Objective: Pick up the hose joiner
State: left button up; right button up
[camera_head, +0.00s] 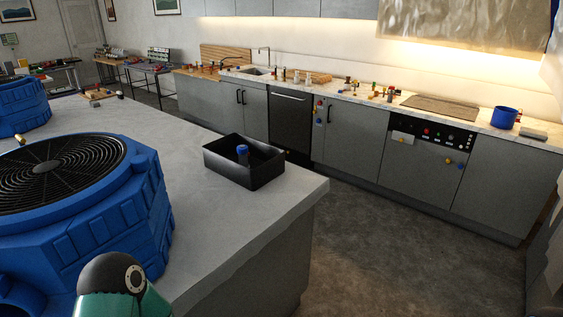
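I cannot make out for sure which thing is the hose joiner. A small blue upright piece (242,153) stands in a black open tray (246,180) near the right edge of the grey stone counter. A small brass-coloured cylinder (20,139) shows at the left, by the rim of the large blue fan unit (150,205). Neither of my grippers is in view. A rounded black and green part at the bottom left may be mine; its fingers, if any, do not show.
The grey stone counter (215,215) is bare between the fan unit and the tray. A second blue unit (20,105) stands at the far left. Grey cabinets and a worktop with a blue pot (504,118) line the far wall. The floor (385,250) between is clear.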

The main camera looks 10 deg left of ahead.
aim_at(243, 160)
jog(key=z, duration=0.6)
jog(key=i, duration=0.35)
jog(key=z, duration=0.55)
jog(key=i, duration=2.75)
jog(key=u, duration=2.1)
jog(key=i, duration=0.25)
jog(key=u, duration=2)
